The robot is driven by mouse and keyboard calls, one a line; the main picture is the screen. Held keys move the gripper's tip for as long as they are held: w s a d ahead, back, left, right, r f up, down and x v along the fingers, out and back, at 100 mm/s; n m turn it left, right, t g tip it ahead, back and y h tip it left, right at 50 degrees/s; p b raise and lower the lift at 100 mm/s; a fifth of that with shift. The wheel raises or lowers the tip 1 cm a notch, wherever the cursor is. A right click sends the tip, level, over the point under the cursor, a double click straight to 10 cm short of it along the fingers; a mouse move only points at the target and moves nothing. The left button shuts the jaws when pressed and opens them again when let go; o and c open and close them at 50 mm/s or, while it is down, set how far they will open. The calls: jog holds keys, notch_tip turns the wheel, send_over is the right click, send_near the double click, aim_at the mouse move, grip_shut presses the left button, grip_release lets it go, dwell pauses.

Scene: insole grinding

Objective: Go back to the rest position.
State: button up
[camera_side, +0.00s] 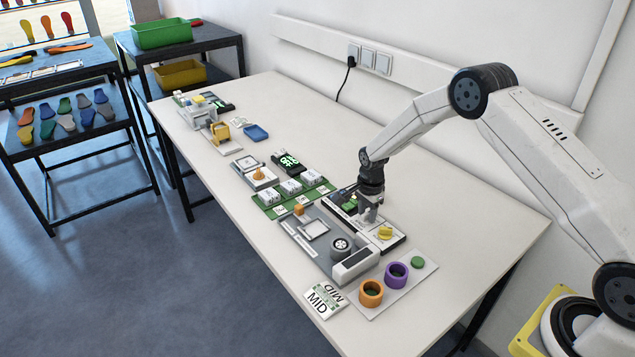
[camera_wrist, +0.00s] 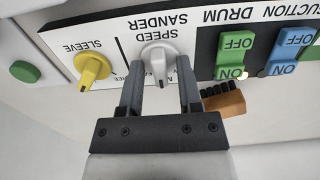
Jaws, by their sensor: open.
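My gripper (camera_side: 369,213) hangs over the sander's control panel (camera_side: 396,241) in the side view. In the wrist view my gripper (camera_wrist: 160,72) is open, its two fingers on either side of the grey speed knob (camera_wrist: 157,60). I cannot tell whether the fingers touch the knob. The yellow sleeve knob (camera_wrist: 91,68) is left of the fingers; it also shows in the side view (camera_side: 385,232). To the right are the green drum switch (camera_wrist: 235,52) and the blue suction switch (camera_wrist: 289,50), partly cut off by the frame edge.
An orange ring (camera_side: 370,293), a purple ring (camera_side: 396,275) and a green disc (camera_side: 417,262) lie on a white plate near the panel. The sander (camera_side: 355,262) stands in front. A brown brush-like block (camera_wrist: 224,101) is close right of my fingers. The table (camera_side: 470,215) is clear at right.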

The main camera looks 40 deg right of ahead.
jog(key=shift+r, duration=0.1)
grip_shut()
dwell(0.3)
jog(key=n, duration=1.1)
grip_release()
jog(key=shift+r, duration=0.15)
